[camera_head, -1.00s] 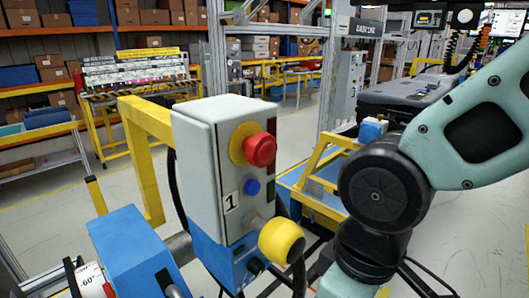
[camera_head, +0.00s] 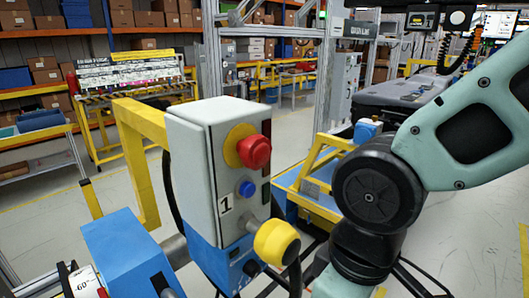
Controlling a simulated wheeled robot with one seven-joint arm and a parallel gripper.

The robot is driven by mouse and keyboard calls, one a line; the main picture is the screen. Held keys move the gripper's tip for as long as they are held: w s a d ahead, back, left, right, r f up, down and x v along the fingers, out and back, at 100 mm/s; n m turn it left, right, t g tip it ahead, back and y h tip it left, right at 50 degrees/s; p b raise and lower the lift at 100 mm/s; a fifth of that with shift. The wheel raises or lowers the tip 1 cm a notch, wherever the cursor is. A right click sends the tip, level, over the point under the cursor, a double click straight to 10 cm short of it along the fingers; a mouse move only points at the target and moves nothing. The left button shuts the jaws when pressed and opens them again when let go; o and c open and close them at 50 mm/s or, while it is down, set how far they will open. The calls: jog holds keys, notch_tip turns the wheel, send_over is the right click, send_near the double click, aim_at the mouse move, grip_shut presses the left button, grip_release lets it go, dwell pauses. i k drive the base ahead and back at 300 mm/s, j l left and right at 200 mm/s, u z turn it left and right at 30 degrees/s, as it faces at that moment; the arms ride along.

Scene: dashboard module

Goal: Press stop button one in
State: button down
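The stop button (camera_head: 255,152) is a red mushroom head on a yellow collar. It sits on the front of a white and blue control box (camera_head: 190,150) left of centre. The box carries a "1" label (camera_head: 226,205) below the button. The red head stands out from its collar, and nothing touches it. My arm comes in from the right, and its dark wrist joint stands right of the box, with a gap between them. My gripper is not visible; the arm runs out of the bottom of the picture.
A blue button (camera_head: 247,188) and a yellow knob (camera_head: 277,242) sit below the red button. A yellow bracket (camera_head: 140,125) holds the box from the left. A blue block (camera_head: 127,252) is at the lower left. A yellow and blue frame (camera_head: 318,180) stands behind my arm.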

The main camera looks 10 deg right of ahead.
aim_at(261, 153)
jog(key=k+j, duration=0.3)
jog(key=j, duration=0.15)
jog(key=k+j, duration=0.25)
jog(key=j, duration=0.15)
jog(key=k+j, duration=0.3)
jog(key=j, duration=0.15)
jog(key=k+j, duration=0.3)
jog(key=j, duration=0.15)
jog(key=z, duration=0.05)
